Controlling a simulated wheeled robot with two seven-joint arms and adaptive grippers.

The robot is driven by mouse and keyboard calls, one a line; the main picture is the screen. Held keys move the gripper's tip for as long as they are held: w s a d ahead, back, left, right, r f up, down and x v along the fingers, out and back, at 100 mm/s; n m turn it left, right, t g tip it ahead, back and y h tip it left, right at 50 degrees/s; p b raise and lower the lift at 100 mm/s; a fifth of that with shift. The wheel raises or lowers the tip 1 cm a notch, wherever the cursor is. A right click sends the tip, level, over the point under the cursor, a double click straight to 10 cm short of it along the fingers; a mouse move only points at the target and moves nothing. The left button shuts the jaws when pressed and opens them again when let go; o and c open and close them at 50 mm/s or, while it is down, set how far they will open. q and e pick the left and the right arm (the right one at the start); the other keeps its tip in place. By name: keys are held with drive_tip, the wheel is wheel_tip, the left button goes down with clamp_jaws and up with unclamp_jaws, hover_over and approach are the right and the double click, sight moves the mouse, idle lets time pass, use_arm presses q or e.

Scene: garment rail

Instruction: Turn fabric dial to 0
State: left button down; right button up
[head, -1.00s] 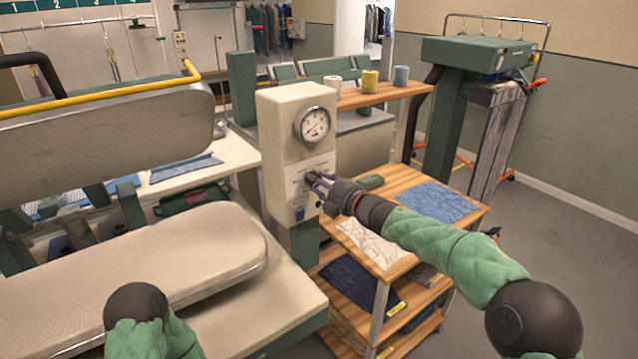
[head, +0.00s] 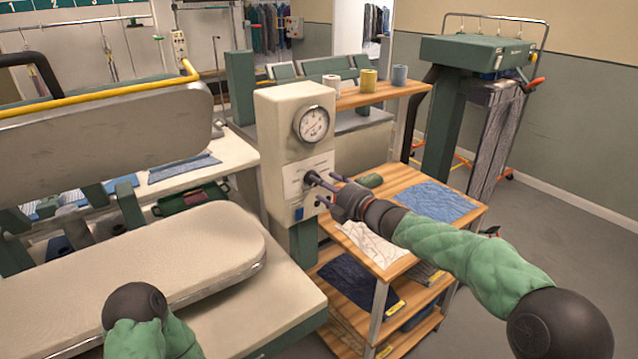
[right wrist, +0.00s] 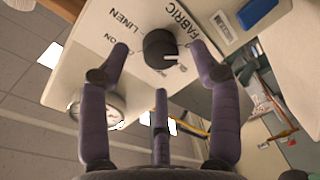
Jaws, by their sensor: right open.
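The black fabric dial (right wrist: 160,48) is on the white front panel of the control box (head: 285,115), below its gauge. In the right wrist view its white pointer line faces right and slightly down. I cannot tell which mark it meets; the words FABRIC and LINEN are readable, and other labels are partly hidden. My right gripper (right wrist: 159,65) is open and empty, its three purple fingers spread around and in front of the dial. I cannot tell whether any finger touches it. It also shows in the head view (head: 324,190). My left gripper is not in view.
The round gauge (head: 312,123) sits above the panel. A blue part (right wrist: 256,13) is beside the labels. A wooden shelf unit (head: 402,180) with folded fabrics stands right of the box, close under my right forearm. The padded press board (head: 150,255) is to the left.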

drive_tip(key=v, duration=0.8)
drive_tip(key=shift+s+d, duration=0.25)
drive_tip(key=shift+s, duration=0.1)
drive_tip(key=s+d+f+m+g+h, duration=0.1)
drive_tip(key=s+f+m+g+h, duration=0.3)
drive_tip(key=f, duration=0.8)
drive_tip(key=s+f+m+t+p, duration=0.1)
drive_tip(key=f+m, duration=0.5)
drive_tip(key=f, duration=0.6)
drive_tip(key=s+d+f+m+g+h, duration=0.1)
drive_tip(key=s+f+m+g, duration=0.3)
drive_tip(key=f, duration=0.7)
drive_tip(key=s+f+m+g, duration=0.2)
drive_tip(key=s+f+m, duration=0.2)
drive_tip(key=s, duration=0.5)
drive_tip(key=s+f+m+g+h, duration=0.1)
drive_tip(key=s+f+m+g, duration=0.1)
drive_tip(key=s+f, duration=0.6)
drive_tip(key=s+f+m+g+h, duration=0.1)
drive_tip(key=s+f+m, duration=0.4)
drive_tip(key=s, duration=0.5)
drive_tip(key=shift+f+m+g+p, duration=0.3)
drive_tip(key=shift+f+g+p, duration=0.2)
drive_tip(key=shift+f, duration=0.1)
drive_tip(key=shift+s, duration=0.1)
